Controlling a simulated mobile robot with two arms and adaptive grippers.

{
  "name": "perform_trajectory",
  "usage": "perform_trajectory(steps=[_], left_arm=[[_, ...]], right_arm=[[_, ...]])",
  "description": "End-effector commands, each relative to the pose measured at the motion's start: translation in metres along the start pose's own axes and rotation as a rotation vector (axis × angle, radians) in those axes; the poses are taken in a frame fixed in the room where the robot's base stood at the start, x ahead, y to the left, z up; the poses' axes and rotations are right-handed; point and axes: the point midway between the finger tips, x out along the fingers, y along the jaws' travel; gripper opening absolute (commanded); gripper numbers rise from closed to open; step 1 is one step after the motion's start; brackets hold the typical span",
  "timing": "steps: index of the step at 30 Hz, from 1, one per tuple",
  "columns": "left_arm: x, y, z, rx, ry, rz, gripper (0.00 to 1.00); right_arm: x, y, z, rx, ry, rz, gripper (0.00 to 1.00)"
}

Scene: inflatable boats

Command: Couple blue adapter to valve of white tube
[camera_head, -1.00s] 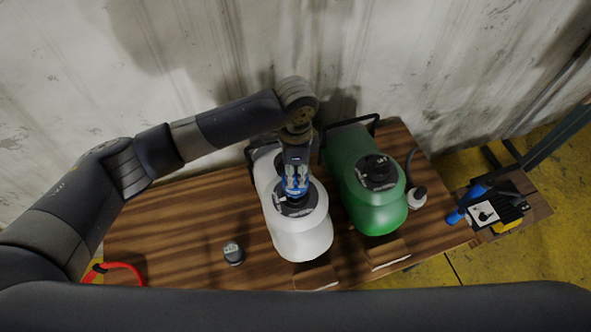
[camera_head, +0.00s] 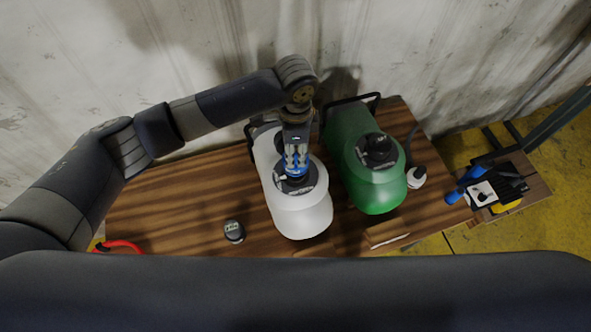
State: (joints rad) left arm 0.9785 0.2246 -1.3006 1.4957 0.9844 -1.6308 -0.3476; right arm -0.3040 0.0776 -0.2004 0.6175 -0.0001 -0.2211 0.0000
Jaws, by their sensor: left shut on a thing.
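The white tube (camera_head: 302,218) lies on the wooden table, with a dark round valve (camera_head: 294,184) on its top. My left gripper (camera_head: 296,163) points down over the valve, shut on the blue adapter (camera_head: 296,171). The adapter is at the valve, right over its middle. The gripper hides part of both, so I cannot tell whether the adapter is seated. My right gripper is not in view.
A green tube (camera_head: 372,190) with a dark valve lies just right of the white one. A small dark round gauge (camera_head: 234,231) stands on the wooden table (camera_head: 180,208) at left. A red hose (camera_head: 122,244) is at the left edge. A side table with tools (camera_head: 490,192) stands at right.

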Motion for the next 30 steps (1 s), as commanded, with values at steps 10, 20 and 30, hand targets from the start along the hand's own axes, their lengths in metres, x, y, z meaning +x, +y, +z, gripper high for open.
perform_trajectory(steps=[10, 20, 30], left_arm=[[0.000, 0.000, 0.000, 0.000, 0.001, 0.000, 0.06], [0.010, 0.000, 0.000, 0.000, 0.001, 0.001, 0.06], [0.024, 0.000, -0.001, 0.000, 0.000, 0.001, 0.06]], right_arm=[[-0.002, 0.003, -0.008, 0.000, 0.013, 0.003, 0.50], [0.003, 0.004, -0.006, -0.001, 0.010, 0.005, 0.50], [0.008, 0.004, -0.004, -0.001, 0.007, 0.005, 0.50]])
